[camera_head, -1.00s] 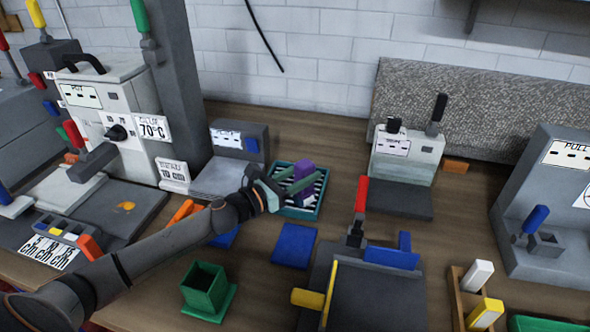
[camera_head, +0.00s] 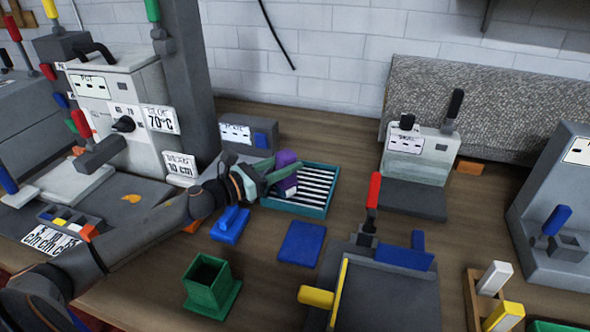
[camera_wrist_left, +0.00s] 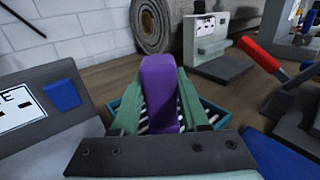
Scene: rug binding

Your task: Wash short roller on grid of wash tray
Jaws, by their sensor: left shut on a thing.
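My left gripper (camera_head: 276,178) is shut on a purple roller (camera_head: 286,162), whose lower part looks pale. It holds the roller over the left side of the wash tray (camera_head: 326,205), a teal tray with a black-and-white striped grid (camera_head: 312,188). In the left wrist view the purple roller (camera_wrist_left: 160,90) stands between the two green fingers, with the tray (camera_wrist_left: 215,112) behind and below it. The roller's lower end is mostly hidden by the fingers, so I cannot tell whether it touches the grid. My right gripper is not in view.
A blue pad (camera_head: 302,244) and a blue handled block (camera_head: 230,225) lie in front of the tray. A green square cup (camera_head: 210,287) stands nearer. A grey machine with a red lever (camera_head: 373,190) is at right. A grey station (camera_head: 245,133) stands behind left.

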